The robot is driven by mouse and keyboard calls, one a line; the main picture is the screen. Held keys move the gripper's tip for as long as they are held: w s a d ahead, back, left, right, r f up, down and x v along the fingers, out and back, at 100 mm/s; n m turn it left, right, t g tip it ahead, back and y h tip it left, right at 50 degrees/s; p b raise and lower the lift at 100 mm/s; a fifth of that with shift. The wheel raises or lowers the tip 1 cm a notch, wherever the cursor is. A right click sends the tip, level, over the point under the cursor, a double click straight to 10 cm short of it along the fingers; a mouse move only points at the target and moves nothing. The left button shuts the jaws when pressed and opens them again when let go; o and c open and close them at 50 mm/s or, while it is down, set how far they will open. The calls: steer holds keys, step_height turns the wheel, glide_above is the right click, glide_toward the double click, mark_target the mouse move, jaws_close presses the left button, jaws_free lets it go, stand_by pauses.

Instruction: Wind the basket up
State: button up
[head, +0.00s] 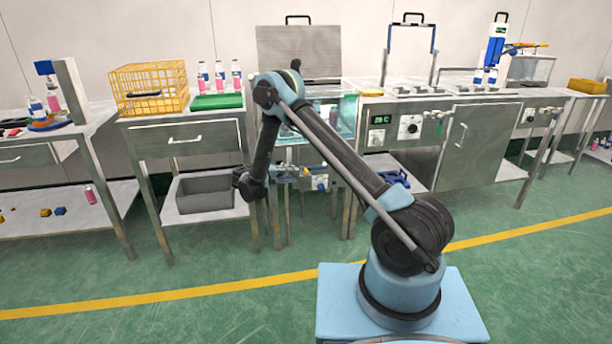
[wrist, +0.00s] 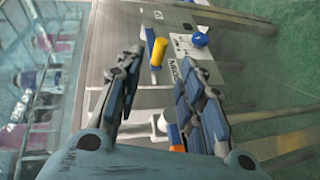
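My gripper (wrist: 160,68) is open in the wrist view, its two dark fingers spread apart. A yellow handle (wrist: 158,52) with a blue end shows near the gap between the fingertips, in front of a grey panel; I see no contact. A blue knob (wrist: 200,39) sits to its right on a white label. An orange part (wrist: 176,134) shows lower between the fingers, partly hidden. In the head view my gripper (head: 288,172) is small, at the front of the glass-walled tank (head: 347,116). Containers show through the glass in the wrist view (wrist: 38,85); no basket is clearly visible inside.
A yellow wire basket (head: 150,88) stands on the table to the left, beside a green tray (head: 217,101) with several bottles. A grey bin (head: 204,194) is on the shelf below. A steel cabinet (head: 480,145) stands to the right. The green floor in front is clear.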

mark_target(306, 172)
steer(key=x, duration=0.9)
steer(key=shift+w+d, duration=0.2)
steer(key=shift+d, duration=0.05)
jaws_close()
